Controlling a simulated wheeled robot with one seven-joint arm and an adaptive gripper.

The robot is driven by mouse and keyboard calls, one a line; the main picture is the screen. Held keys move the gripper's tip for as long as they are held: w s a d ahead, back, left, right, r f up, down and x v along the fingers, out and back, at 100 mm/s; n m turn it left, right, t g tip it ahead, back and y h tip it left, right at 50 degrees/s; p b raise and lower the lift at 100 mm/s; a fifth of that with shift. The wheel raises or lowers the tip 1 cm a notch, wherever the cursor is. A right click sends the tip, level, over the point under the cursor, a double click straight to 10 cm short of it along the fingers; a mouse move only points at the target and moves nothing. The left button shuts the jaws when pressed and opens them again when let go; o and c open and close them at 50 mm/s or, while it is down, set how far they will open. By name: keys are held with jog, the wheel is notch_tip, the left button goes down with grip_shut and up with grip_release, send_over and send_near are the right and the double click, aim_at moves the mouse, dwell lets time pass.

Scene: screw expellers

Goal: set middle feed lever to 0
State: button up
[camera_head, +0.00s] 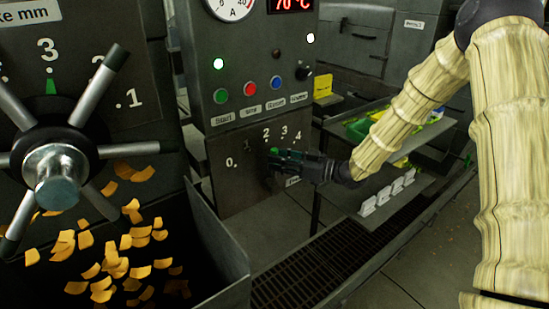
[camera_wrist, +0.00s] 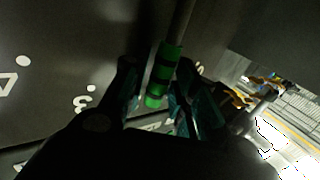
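The feed lever's green, dark-banded grip (camera_wrist: 160,75) shows in the wrist view, with its shaft running up toward the top of the picture. My gripper (camera_wrist: 160,100) has one finger on each side of this grip. I cannot tell whether both fingers touch it. In the head view, my gripper (camera_head: 275,162) is at the lever scale on the dark machine panel, just below the marks 2, 3 and 4. The 0 mark (camera_head: 229,162) is at the left end of the scale. The lever's pivot and most of its shaft are hidden in the head view.
A handwheel (camera_head: 57,172) with a scale stands at the left, above a bin (camera_head: 226,262) of yellow flakes. Coloured buttons (camera_head: 250,89) sit above the lever scale. A shelf with a green tray (camera_head: 358,130) and white items (camera_head: 385,197) stands behind my arm.

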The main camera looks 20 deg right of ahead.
jog(key=shift+w+a, duration=0.45)
jog(key=shift+a, duration=0.1)
grip_shut()
